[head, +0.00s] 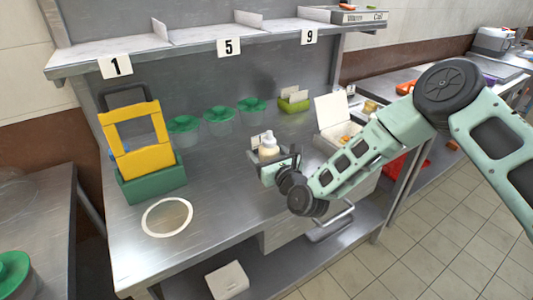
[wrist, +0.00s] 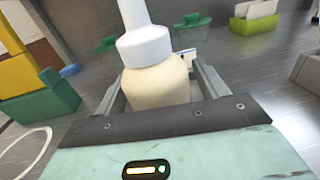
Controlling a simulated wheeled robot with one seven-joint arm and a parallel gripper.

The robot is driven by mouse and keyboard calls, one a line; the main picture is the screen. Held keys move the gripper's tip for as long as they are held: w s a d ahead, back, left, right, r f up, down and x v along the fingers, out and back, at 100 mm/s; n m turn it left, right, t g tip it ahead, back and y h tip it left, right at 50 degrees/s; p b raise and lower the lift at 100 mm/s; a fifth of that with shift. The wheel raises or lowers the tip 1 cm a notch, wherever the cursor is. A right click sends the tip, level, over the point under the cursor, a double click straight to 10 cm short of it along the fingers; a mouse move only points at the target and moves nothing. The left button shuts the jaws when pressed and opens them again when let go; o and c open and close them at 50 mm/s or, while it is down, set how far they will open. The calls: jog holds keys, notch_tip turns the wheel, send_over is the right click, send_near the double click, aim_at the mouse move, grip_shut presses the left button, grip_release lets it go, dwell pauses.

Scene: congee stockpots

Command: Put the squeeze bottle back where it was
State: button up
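The squeeze bottle (wrist: 156,82), with a pale cream body and a white cap, stands nearly upright between the two fingers of my gripper (wrist: 158,88) in the wrist view. The fingers lie close along its left and right sides; whether they press on it I cannot tell. Its lower part is hidden behind my gripper's palm. In the head view the bottle (head: 268,146) shows just beyond my gripper (head: 274,160), over the middle of the steel counter (head: 225,205). Whether its base touches the counter is hidden.
Several green-lidded tubs (head: 219,115) stand along the back. A green card holder (head: 294,103) and an open white box (head: 335,115) are at the right. A yellow frame in a green base (head: 150,180) stands left, behind a white ring (head: 167,217).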

jog(key=shift+r, duration=0.1)
